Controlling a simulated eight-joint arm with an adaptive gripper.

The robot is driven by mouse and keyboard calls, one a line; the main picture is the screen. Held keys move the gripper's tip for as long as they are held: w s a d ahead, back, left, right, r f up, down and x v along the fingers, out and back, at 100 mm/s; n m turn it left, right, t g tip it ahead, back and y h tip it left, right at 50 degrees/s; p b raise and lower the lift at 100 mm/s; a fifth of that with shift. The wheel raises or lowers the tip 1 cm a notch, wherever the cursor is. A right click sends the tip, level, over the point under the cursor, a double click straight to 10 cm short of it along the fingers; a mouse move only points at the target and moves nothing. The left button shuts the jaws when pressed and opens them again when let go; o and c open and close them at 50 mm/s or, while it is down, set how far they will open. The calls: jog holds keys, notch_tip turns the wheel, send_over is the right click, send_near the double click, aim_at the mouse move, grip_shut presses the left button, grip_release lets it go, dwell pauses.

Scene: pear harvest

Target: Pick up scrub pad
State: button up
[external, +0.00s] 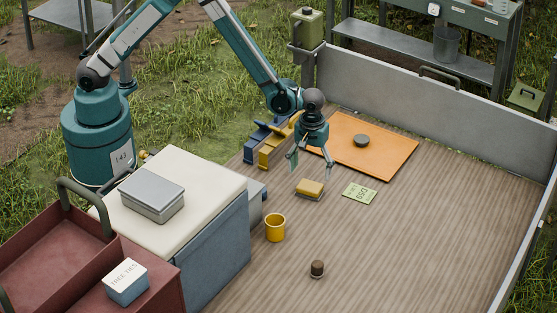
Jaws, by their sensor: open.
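A small yellow block with a greyish lower layer, which looks like the scrub pad (311,187), lies flat on the wooden deck in the external view. My gripper (311,164) points down just above and behind it in the picture. Its fingers are spread apart with nothing between them. The pad appears clear of the fingers, though the exact height of the gap is hard to tell.
An orange board (390,160) with a dark round item (361,141) lies behind. A green card (359,194) is right of the pad. A yellow cup (275,227) and a small brown-topped item (317,268) stand in front. Blue and yellow brackets (268,147) lie left.

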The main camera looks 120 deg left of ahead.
aim_at(310, 185)
jog(key=shift+a+f, duration=0.15)
jog(key=shift+f, duration=0.15)
jog(key=shift+f, duration=0.1)
jog(key=shift+f, duration=1.2)
jog(key=shift+s+f+b, duration=0.1)
jog(key=shift+f+b, duration=0.5)
jog(key=shift+f, duration=2)
jog(key=shift+c, duration=0.3)
jog(key=c, duration=0.9)
